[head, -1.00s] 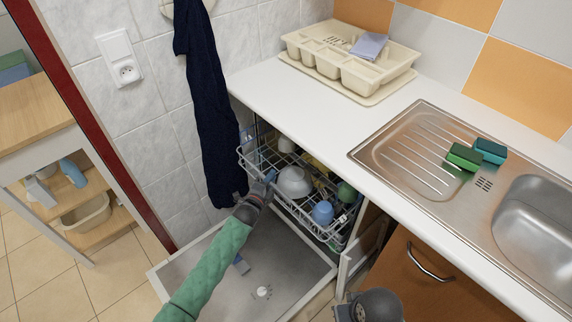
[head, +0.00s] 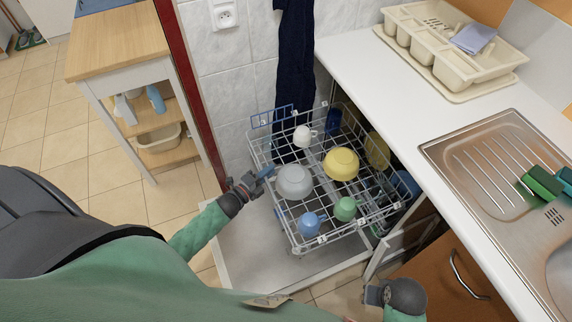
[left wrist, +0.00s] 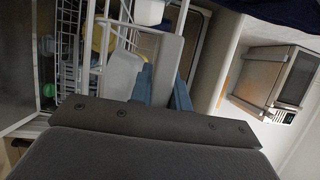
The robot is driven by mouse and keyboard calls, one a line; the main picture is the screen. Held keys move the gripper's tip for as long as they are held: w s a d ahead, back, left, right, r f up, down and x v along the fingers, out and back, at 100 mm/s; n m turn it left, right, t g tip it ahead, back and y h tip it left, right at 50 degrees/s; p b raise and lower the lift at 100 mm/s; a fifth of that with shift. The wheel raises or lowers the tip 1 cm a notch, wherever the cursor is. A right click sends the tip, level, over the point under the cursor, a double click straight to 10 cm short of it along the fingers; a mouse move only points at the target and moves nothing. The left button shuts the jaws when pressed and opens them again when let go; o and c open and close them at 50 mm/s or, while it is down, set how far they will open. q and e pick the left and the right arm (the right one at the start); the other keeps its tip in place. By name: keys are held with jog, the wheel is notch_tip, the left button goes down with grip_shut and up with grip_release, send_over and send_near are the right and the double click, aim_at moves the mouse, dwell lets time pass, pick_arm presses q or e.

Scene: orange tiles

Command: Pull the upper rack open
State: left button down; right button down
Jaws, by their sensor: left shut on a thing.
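The upper rack (head: 325,232) is a white wire basket. In the head view it stands well out of the dishwasher, above the lowered door (head: 245,256). It holds a grey bowl (head: 294,182), a yellow bowl (head: 341,163), a white cup (head: 303,137), a blue cup (head: 309,224) and a green cup (head: 346,208). My left gripper (head: 262,177) is shut on the rack's front left edge. The left wrist view shows the rack's white wires (left wrist: 97,45) close to the blue fingers (left wrist: 163,85). My right gripper (head: 375,295) is low by the cabinet; its fingers are too unclear to judge.
The white countertop (head: 385,75) with a beige dish tray (head: 450,55) and sink (head: 500,165) is on the right. A cabinet door with a handle (head: 468,275) is below it. A dark towel (head: 293,70) hangs behind the rack. A wooden shelf unit (head: 115,45) stands at left.

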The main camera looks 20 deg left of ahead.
pick_arm(q)
jog(key=shift+s+a, duration=1.75)
pick_arm(e)
jog(key=shift+w+f, duration=0.1)
jog(key=shift+f, duration=0.3)
pick_arm(q)
jog(key=c, duration=1.3)
grip_release()
jog(key=shift+b+v, duration=0.95)
jog(key=shift+v, duration=2.95)
pick_arm(e)
notch_tip(320, 180, up, 6)
jog(key=s, duration=0.1)
jog(key=shift+s, duration=0.3)
jog(key=shift+r, duration=0.1)
jog(key=shift+a, duration=0.1)
